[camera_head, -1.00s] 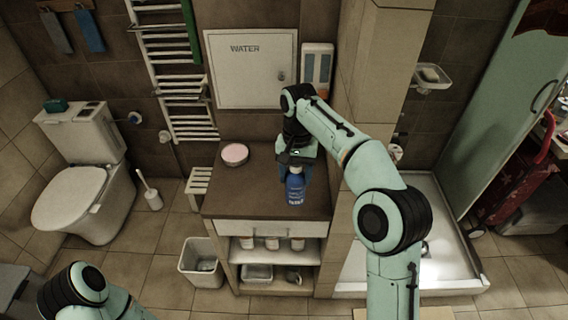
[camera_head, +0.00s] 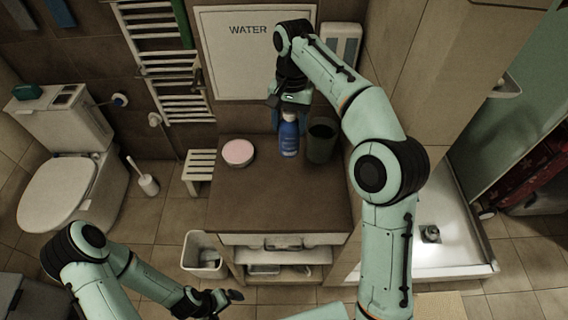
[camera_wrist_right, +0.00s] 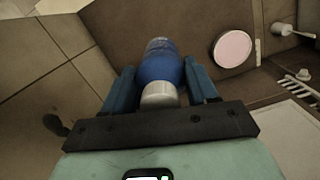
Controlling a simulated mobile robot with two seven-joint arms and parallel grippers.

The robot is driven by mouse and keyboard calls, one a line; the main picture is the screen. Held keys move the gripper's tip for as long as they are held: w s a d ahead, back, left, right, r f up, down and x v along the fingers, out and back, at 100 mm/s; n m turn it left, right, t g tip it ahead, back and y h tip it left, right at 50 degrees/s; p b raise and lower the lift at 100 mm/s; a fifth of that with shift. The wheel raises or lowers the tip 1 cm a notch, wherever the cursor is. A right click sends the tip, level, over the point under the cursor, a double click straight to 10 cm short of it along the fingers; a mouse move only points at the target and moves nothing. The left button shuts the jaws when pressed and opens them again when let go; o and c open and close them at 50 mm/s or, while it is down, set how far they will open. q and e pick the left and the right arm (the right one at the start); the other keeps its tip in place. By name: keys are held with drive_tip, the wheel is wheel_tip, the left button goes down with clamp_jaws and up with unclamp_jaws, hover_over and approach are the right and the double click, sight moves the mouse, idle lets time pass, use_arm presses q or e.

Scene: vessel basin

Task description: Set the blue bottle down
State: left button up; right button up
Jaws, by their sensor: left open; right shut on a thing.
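The blue bottle (camera_head: 289,138) with a pale cap is upright in the head view, at the back part of the brown countertop (camera_head: 270,195). My right gripper (camera_head: 288,112) is shut on it near its top. In the right wrist view the blue bottle (camera_wrist_right: 158,62) sits between the two blue fingers of my right gripper (camera_wrist_right: 162,90), cap towards the palm. I cannot tell whether its base touches the countertop. My left gripper (camera_head: 228,298) is open and empty, low in front of the cabinet.
A dark cup (camera_head: 321,142) stands just right of the bottle. A round pink-topped dish (camera_head: 238,152) lies to its left. The countertop's middle and front are clear. A wall panel marked WATER (camera_head: 245,60) is behind, and a bin (camera_head: 203,252) stands at front left.

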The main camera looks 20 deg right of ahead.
sight(289, 152)
wheel_tip(289, 152, down, 11)
drive_tip(key=shift+r+b, duration=0.2)
drive_tip(key=shift+b, duration=0.55)
drive_tip(key=shift+s+f, duration=0.15)
drive_tip(key=shift+f, duration=0.1)
use_arm(q)
drive_tip(key=shift+g, duration=0.3)
drive_tip(key=s+f, duration=0.1)
drive_tip(key=s+f+b, duration=0.1)
drive_tip(key=s+f, duration=0.1)
drive_tip(key=shift+s+f, duration=0.15)
drive_tip(key=shift+s, duration=0.15)
use_arm(e)
drive_tip(key=f, duration=0.5)
drive_tip(key=shift+w+f, duration=0.25)
drive_tip(key=shift+f, duration=0.15)
drive_tip(key=shift+f, duration=0.2)
drive_tip(key=o, duration=1.5)
